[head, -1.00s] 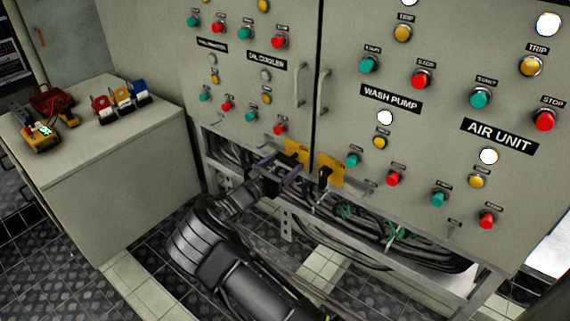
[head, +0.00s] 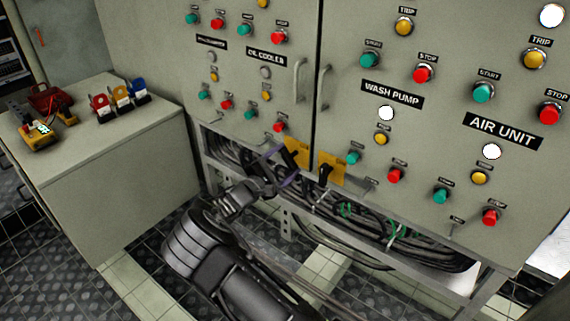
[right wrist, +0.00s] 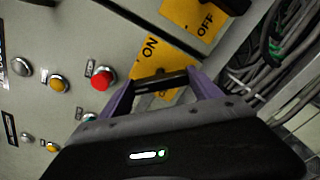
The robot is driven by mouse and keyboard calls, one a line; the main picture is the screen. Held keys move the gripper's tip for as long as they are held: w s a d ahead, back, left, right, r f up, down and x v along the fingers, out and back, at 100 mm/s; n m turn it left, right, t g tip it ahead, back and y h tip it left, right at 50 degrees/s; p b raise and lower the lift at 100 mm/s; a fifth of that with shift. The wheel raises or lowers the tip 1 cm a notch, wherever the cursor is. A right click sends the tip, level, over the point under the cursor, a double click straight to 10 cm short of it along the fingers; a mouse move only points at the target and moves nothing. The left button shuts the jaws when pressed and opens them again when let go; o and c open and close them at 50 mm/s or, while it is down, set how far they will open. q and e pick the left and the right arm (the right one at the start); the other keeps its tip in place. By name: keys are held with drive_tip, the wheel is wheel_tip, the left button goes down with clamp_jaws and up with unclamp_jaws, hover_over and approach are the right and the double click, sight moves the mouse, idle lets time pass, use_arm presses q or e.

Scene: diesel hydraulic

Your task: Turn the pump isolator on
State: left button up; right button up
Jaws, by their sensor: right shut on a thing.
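Two yellow isolator plates sit low on the grey cabinet. My right gripper (head: 281,163), with purple fingers, is at the left plate (head: 298,150). In the right wrist view my right gripper (right wrist: 163,82) is shut on a black isolator handle (right wrist: 163,80), which lies crosswise between the fingers. The plate behind it (right wrist: 150,50) reads ON; its lower lettering is partly hidden by the handle. The other plate (head: 334,170) has its own black handle (head: 324,173); in the wrist view it (right wrist: 190,18) shows OFF. My left gripper is not in view.
Coloured buttons and lamps cover the cabinet doors above, with a red button (right wrist: 103,78) close to my fingers. Bundled cables (head: 385,225) and a metal frame run below the plates. A grey side cabinet (head: 140,150) at left carries padlocks and a yellow device.

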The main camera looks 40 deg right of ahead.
drive_tip(key=m+b, duration=0.1)
drive_tip(key=m, duration=0.1)
drive_tip(key=m+b, duration=0.1)
drive_tip(key=m, duration=0.1)
drive_tip(key=shift+f+m, duration=0.2)
drive_tip(key=shift+m, duration=0.1)
drive_tip(key=m+b, duration=0.2)
drive_tip(key=m, duration=0.1)
drive_tip(key=shift+r+m, duration=0.1)
drive_tip(key=shift+m, duration=0.3)
drive_tip(key=o, duration=1.4)
drive_tip(key=shift+p+v, duration=1.1)
drive_tip(key=shift+v, duration=2.8)
